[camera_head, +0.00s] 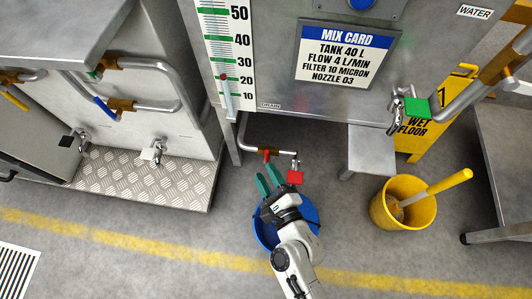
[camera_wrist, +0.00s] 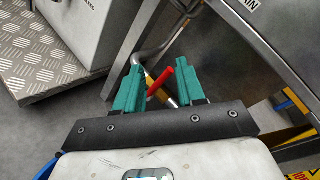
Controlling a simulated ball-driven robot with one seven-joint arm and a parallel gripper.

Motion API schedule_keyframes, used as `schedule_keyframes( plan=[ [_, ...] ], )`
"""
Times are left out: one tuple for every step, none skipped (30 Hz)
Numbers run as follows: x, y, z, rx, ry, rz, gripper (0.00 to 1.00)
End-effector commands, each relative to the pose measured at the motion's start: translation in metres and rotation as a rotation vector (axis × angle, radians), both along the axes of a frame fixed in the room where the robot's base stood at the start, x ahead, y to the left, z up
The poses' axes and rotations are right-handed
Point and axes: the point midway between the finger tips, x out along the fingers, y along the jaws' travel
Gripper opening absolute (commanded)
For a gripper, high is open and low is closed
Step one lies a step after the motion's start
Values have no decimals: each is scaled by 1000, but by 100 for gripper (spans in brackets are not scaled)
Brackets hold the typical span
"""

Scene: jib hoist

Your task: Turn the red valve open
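The red valve lever (camera_head: 267,155) sits on a brass-coloured valve body on the thin pipe (camera_head: 250,148) below the tank. In the wrist view the red lever (camera_wrist: 160,82) shows between the two teal fingers, slanting up to the right, with a gap on each side. My gripper (camera_head: 267,177) is open, its fingers pointing at the valve from the near side. I cannot tell from these views how deep the lever lies between the fingers.
A blue bucket (camera_head: 312,216) stands on the floor below the pipe, partly behind my arm. A yellow bucket (camera_head: 382,212) with a yellow-handled tool stands to the right. Other pipes have a green tag (camera_head: 417,107) and a blue lever (camera_head: 103,108). A tread-plate step (camera_head: 110,180) is at left.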

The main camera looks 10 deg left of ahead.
Motion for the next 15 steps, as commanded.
schedule_keyframes(
  plan=[
    [-2, 5, -9, 122, 30, -53, 39],
    [-3, 6, -13, 197, 47, -90, 39],
    [-4, 6, -17, 292, 68, -137, 39],
    [-5, 5, -20, 359, 83, -171, 39],
    [-7, 5, -24, 420, 96, -201, 39],
    [-9, 3, -29, 495, 111, -242, 39],
    [-11, 1, -33, 544, 120, -270, 39],
    [-13, 0, -35, 587, 129, -293, 39],
    [-15, -2, -39, 638, 137, -322, 39],
    [-17, -4, -41, 669, 142, -340, 39],
    [-18, -5, -43, 696, 146, -355, 39],
    [-19, -7, -45, 722, 148, -370, 39],
    [-19, -8, -46, 736, 149, -380, 39],
    [-19, -8, -47, 747, 151, -386, 39],
    [-18, -9, -47, 756, 152, -391, 39]
  ],
)
